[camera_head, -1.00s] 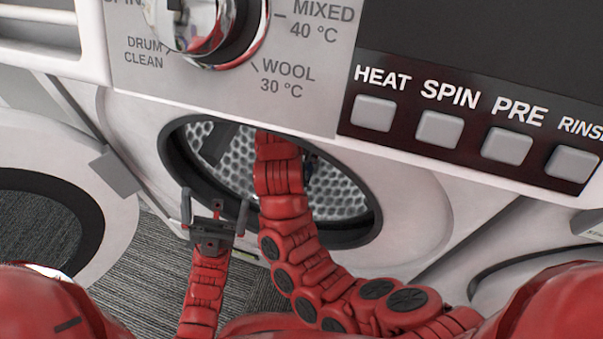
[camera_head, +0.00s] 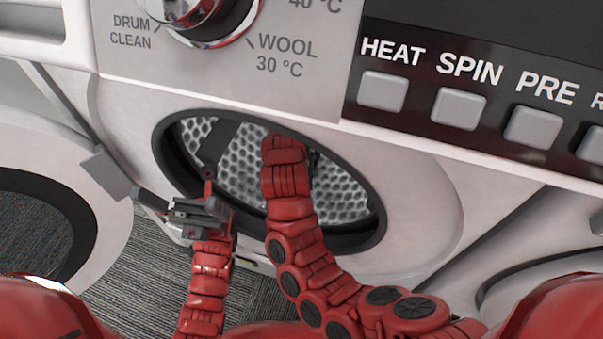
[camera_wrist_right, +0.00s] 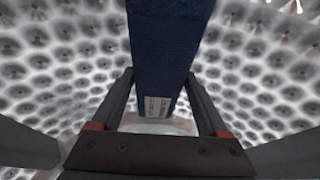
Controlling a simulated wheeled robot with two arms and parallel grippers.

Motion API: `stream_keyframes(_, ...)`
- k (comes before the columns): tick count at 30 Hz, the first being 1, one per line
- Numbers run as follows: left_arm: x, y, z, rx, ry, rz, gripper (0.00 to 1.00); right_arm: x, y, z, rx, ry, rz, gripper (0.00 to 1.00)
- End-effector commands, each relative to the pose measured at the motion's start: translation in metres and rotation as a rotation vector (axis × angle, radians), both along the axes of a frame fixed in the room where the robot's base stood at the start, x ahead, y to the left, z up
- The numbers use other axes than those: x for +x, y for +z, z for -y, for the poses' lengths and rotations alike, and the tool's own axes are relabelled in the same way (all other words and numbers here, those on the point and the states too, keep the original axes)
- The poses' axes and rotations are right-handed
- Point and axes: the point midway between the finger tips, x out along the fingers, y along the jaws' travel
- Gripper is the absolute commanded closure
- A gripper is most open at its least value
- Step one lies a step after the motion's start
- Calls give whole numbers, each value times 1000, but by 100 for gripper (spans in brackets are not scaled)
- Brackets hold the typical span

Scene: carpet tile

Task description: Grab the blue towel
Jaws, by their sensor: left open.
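The blue towel (camera_wrist_right: 165,45) shows in the right wrist view inside the drum, with a white label (camera_wrist_right: 157,106) at its lower end. It lies in line with the gap between my right gripper's (camera_wrist_right: 160,76) fingers. The fingers stand apart on either side of it, and I cannot tell whether they press on it. In the head view, the right arm reaches into the drum and its gripper is hidden; I cannot make out the towel there. My left gripper (camera_head: 178,190) is open and empty, at the left of the drum opening.
The washing machine's dark door rim (camera_head: 365,240) surrounds the perforated drum (camera_head: 345,195). Its round door (camera_head: 110,225) stands open at the left. The control panel (camera_head: 290,85) is above. Grey carpet (camera_head: 150,285) lies below.

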Motion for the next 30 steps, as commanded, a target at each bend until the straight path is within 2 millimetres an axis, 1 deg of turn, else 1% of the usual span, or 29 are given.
stream_keyframes(1,0,0,0,0,0,0,0,0,0,0,0,0,0,36)
stream_keyframes(5,0,0,0,1,0,0,0,0,0,0,0,1,0,59)
stream_keyframes(6,0,0,0,1,0,0,0,0,0,0,0,1,0,67)
stream_keyframes(8,0,0,0,1,0,-1,0,0,0,0,0,1,0,77)
stream_keyframes(9,0,0,0,1,0,-1,0,0,0,0,0,1,0,85)
stream_keyframes(11,0,0,0,1,0,-1,0,0,0,0,0,1,0,93)
stream_keyframes(19,1,-1,1,6,2,-8,0,0,1,0,0,1,0,94)
stream_keyframes(23,7,-8,4,28,14,-50,0,0,5,0,0,1,0,94)
stream_keyframes(26,13,-19,7,60,30,-108,0,0,10,0,-1,1,1,94)
stream_keyframes(29,22,-37,12,105,50,-191,0,0,17,0,-1,1,1,94)
stream_keyframes(30,25,-46,13,125,58,-232,0,0,20,0,0,1,0,94)
